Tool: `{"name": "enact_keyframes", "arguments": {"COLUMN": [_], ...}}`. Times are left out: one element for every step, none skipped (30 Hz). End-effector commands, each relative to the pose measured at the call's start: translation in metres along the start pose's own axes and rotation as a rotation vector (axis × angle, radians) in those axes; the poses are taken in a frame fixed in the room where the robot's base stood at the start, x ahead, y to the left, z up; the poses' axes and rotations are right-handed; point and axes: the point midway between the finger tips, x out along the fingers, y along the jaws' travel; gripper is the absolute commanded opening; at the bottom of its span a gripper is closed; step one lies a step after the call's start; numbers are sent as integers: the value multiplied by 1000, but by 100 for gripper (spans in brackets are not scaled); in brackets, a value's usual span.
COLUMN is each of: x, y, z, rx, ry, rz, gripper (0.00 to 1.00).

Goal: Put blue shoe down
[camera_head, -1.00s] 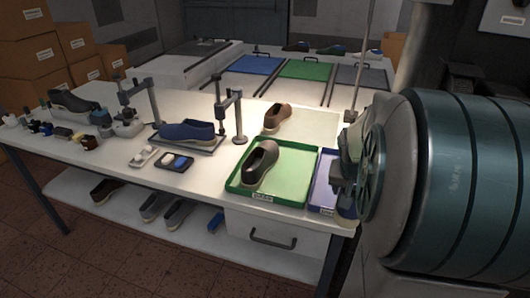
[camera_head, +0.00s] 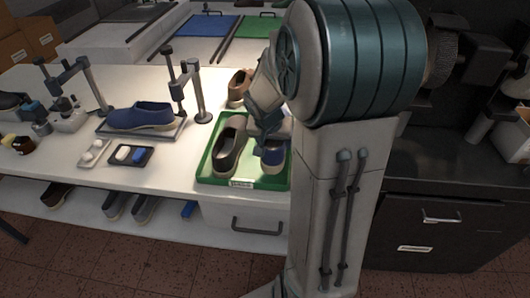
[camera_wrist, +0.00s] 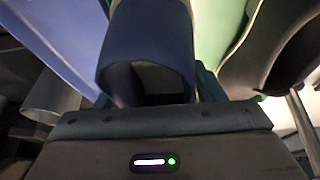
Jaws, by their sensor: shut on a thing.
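My gripper (camera_head: 268,133) is shut on a blue shoe (camera_head: 273,158), pointing down over the right part of the green tray (camera_head: 216,179). The blue shoe has a pale sole and is partly hidden by my gripper and arm. In the wrist view the shoe's blue opening (camera_wrist: 150,50) sits between the fingers. I cannot tell whether the held shoe touches the tray.
Another blue shoe (camera_head: 142,115) rests on a stand to the left. A small dark tray (camera_head: 131,155) lies in front of it. A brown shoe (camera_head: 238,88) stands behind the green tray. A blue-violet surface (camera_wrist: 45,35) shows left in the wrist view. My arm hides the table's right end.

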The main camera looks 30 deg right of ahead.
Motion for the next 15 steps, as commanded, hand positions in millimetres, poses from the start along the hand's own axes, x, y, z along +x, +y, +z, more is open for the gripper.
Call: {"name": "enact_keyframes", "arguments": {"x": [5,7,9,10,11,12,14,17,22,26,30,36,40,43,47], "y": [-9,-12,-16,-18,-20,-22,-22,-23,-23,-24,-24,-24,-24,-25,-25], "z": [0,-1,-1,-1,-1,-1,0,1,3,5,7,10,11,12,14], "rx": [-3,-3,-1,0,-1,0,1,1,0,1,0,-1,0,0,1], "ry": [0,0,1,1,2,2,1,0,0,0,-1,-2,0,0,0], "rz": [-2,-1,-1,0,0,0,0,0,1,0,1,0,1,1,1], "gripper": [28,28,28,28,28,28,28,28,28,28,28,28,28,28,28]}}
